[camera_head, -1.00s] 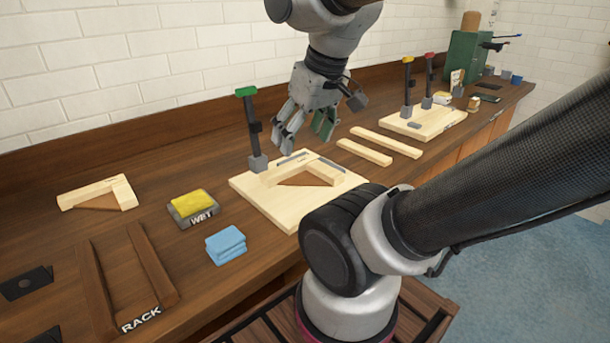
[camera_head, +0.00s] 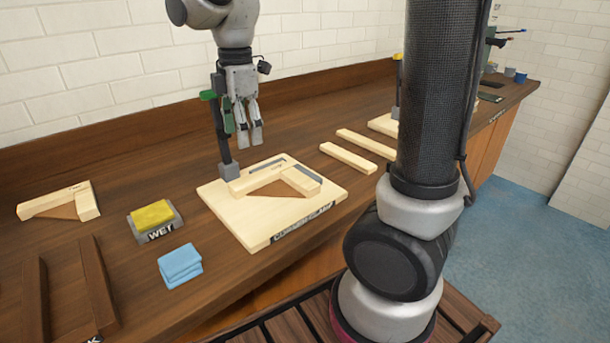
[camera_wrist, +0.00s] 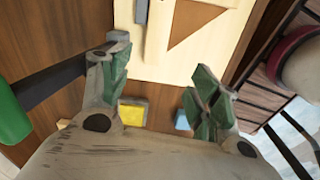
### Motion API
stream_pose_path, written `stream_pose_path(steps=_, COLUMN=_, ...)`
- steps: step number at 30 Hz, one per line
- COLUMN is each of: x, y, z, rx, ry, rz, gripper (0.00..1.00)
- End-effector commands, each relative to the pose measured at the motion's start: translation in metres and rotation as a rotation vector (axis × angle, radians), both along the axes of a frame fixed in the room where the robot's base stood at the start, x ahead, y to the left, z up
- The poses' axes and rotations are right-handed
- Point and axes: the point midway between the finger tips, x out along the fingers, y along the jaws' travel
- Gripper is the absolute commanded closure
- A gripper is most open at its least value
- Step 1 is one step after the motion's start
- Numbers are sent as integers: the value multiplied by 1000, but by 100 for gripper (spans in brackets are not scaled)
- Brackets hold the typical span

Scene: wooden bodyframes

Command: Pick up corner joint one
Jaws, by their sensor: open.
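A pale wooden corner joint (camera_head: 268,183) with a brown triangular piece inside its angle lies on a light board labelled as a corner clamp (camera_head: 225,207). A second, similar corner joint (camera_head: 62,203) lies at the left of the bench. I cannot tell which is corner joint one. My gripper (camera_head: 243,135) is open and empty, fingers down, above the far left part of the board, beside the green-handled clamp post (camera_head: 224,140). In the wrist view the open fingers (camera_wrist: 158,75) show with the board (camera_wrist: 160,68) and brown triangle (camera_wrist: 195,22) beyond them.
A yellow sponge (camera_head: 152,214) in a WET tray, stacked blue cloths (camera_head: 180,265) and a wooden rack (camera_head: 93,285) are at left. Two wooden strips (camera_head: 347,158) lie right of the board. My arm hides part of the right side.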

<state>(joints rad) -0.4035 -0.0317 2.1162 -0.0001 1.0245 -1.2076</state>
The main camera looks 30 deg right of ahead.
Motion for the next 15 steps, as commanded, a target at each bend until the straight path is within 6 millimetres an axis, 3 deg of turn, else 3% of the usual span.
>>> stream_pose_path(steps=5, x=12, y=21, z=-15, rx=-15, ry=29, rz=146, gripper=38)
stream_pose_path(steps=15, x=11, y=21, z=-67, rx=-16, ry=31, rz=158, gripper=38)
